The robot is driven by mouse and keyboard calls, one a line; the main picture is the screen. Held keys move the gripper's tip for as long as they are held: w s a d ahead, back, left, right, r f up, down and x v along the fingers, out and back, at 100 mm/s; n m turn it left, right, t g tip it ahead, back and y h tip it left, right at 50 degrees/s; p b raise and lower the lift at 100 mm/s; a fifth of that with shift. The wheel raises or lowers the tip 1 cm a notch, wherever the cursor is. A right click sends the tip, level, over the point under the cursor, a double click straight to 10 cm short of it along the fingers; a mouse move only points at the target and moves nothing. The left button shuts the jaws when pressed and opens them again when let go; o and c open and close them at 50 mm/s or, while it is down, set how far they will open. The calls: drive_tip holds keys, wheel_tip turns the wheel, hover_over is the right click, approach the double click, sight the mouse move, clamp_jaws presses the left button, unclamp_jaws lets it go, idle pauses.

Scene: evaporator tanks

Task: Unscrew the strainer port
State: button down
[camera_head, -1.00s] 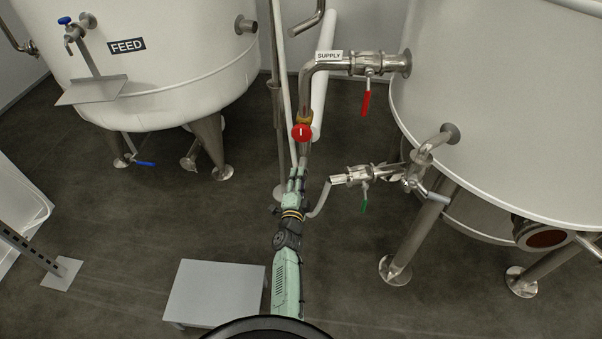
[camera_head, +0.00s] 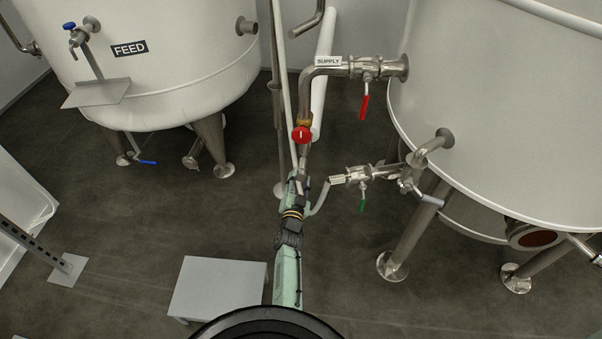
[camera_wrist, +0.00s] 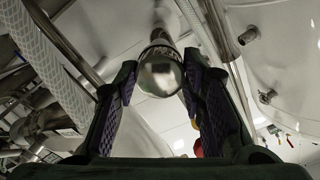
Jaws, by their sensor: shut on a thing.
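The strainer port (camera_wrist: 160,75) shows in the wrist view as a round, shiny metal end between my two fingers. My gripper (camera_wrist: 161,82) is shut on it, with one purple-padded finger on each side. In the head view my gripper (camera_head: 299,178) is at the low end of the metal supply pipe (camera_head: 307,105), below the red round handle (camera_head: 302,134). The port itself is mostly hidden there by my fingers, and its thread cannot be seen.
The SUPPLY line has a red lever (camera_head: 364,106). A valve with a green lever (camera_head: 362,206) and a thin hose (camera_head: 322,200) are close right of my gripper. The right tank (camera_head: 500,130) and FEED tank (camera_head: 180,85) flank the pipe. A grey step (camera_head: 220,288) is low on the floor.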

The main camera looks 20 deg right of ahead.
drive_tip(key=shift+d+r, duration=0.1)
drive_tip(key=shift+r+n+p, duration=0.2)
drive_tip(key=shift+n+p, duration=0.55)
drive_tip(key=shift+n, duration=0.35)
drive_tip(key=n, duration=0.3)
drive_tip(key=shift+f+p, duration=0.25)
drive_tip(key=shift+p, duration=0.05)
drive_tip(key=n, duration=0.1)
drive_tip(key=n+p, duration=0.1)
drive_tip(key=shift+r+n, duration=0.2)
drive_tip(key=shift+n, duration=0.1)
drive_tip(key=shift+f+n+p, duration=0.15)
drive_tip(key=shift+n+p, duration=0.2)
drive_tip(key=shift+n, duration=0.85)
